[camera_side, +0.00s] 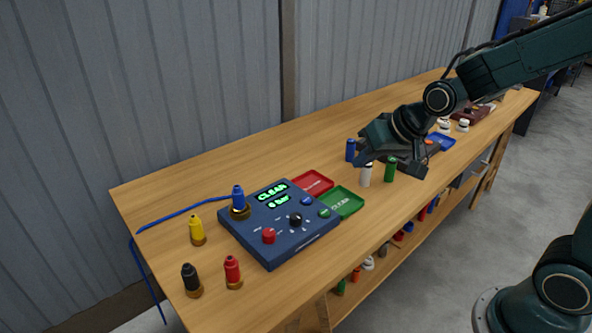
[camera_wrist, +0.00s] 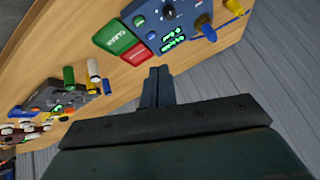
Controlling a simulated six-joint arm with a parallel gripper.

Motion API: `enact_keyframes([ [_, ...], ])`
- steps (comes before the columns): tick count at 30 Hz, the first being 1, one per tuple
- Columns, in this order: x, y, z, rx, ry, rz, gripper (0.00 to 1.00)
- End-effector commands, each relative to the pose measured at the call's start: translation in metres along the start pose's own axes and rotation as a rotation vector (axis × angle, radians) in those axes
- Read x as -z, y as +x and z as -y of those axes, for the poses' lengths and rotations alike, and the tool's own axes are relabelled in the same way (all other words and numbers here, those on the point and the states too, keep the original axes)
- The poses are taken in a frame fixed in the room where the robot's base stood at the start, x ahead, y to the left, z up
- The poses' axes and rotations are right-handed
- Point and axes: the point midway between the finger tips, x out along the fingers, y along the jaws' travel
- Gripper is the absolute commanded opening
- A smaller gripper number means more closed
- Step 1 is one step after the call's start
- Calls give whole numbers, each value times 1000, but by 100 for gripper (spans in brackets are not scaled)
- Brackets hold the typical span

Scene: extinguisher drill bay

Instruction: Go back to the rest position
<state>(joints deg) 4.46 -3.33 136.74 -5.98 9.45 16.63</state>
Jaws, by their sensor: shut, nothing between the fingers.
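My gripper (camera_side: 361,161) is above the workbench, right of the console, with its fingers pointing left and down. In the wrist view its fingers (camera_wrist: 157,84) are together with nothing between them. In the side view it is close to a blue cylinder (camera_side: 350,150) and a white cylinder (camera_side: 365,176). I cannot tell if it touches either. A green cylinder (camera_side: 390,169) stands beside them. The blue console (camera_side: 280,231) has lit green displays, and a blue-capped fitting (camera_side: 238,198) is at its left corner, by a blue hose (camera_side: 180,210).
Yellow (camera_side: 196,230), black (camera_side: 190,279) and red (camera_side: 232,271) capped fittings stand on the bench (camera_side: 150,195). A red tray (camera_side: 313,181) and a green tray (camera_side: 342,202) lie beside the console. A corrugated wall (camera_side: 150,90) runs behind. A dark device stands beneath my wrist.

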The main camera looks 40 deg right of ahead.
Motion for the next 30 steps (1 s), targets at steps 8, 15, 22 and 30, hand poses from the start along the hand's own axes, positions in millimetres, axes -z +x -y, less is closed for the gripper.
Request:
enact_keyframes([
  [8,-23,-61,-1,-30,-114,36,0],
  [15,-51,-108,-8,-54,-200,73,0],
  [22,-84,-147,-17,-72,-275,112,0],
  [30,-109,-172,-25,-81,-324,144,0],
])
